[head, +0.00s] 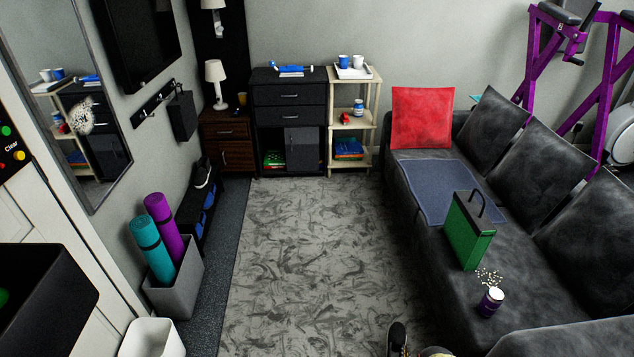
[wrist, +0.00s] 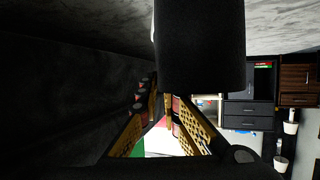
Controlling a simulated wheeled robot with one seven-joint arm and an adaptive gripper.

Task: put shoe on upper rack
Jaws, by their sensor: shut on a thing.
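A dark shoe (head: 397,338) with a light sole edge shows at the bottom of the head view, above the floor. My gripper (wrist: 162,106) shows in the wrist view with its yellow perforated fingers closed in on the shoe. Only a yellowish bit of it reaches the bottom edge of the head view. A large black shape covers the upper middle of the wrist view; I cannot tell which part it is. The low black shoe rack (head: 186,221) stands along the left wall. A dark shoe with white (head: 203,172) is on its upper level, and blue items (head: 207,200) are below.
A grey bin (head: 178,290) with teal and purple rolled mats stands in front of the rack. A white bin (head: 152,340) is nearer. The dark sofa (head: 545,290) lines the right side. The patterned carpet (head: 310,250) between is clear. Cabinets (head: 290,95) stand at the back wall.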

